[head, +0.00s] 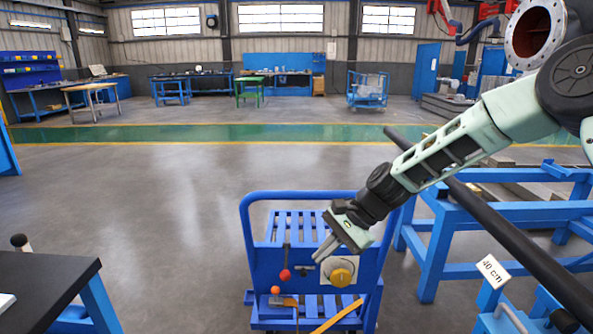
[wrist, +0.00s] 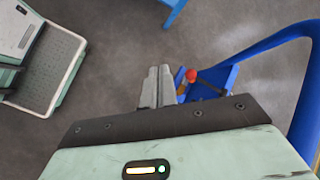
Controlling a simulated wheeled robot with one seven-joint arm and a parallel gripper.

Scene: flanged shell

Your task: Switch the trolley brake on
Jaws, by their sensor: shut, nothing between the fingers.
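The blue trolley (head: 258,262) stands in front of me with a tubular push handle; the handle also curves along the right of the wrist view (wrist: 301,95). Its front panel carries a lever with a red ball (head: 285,274) hanging low, an orange ball (head: 275,290) below it, and a yellow round knob (head: 341,275) on a pale plate. No label tells which is the brake. My gripper (head: 322,252) is shut and empty, above and right of the red ball, apart from it in the head view. In the wrist view the closed fingers (wrist: 157,87) are left of the red ball (wrist: 192,75).
A black-topped table (head: 45,285) is at the lower left. A blue rack (head: 436,255) with a long dark pipe (head: 515,245) and a "40 cm" sign (head: 492,271) stands at the right. A yellow bar (head: 337,315) crosses low on the trolley. Floor left of the trolley is clear.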

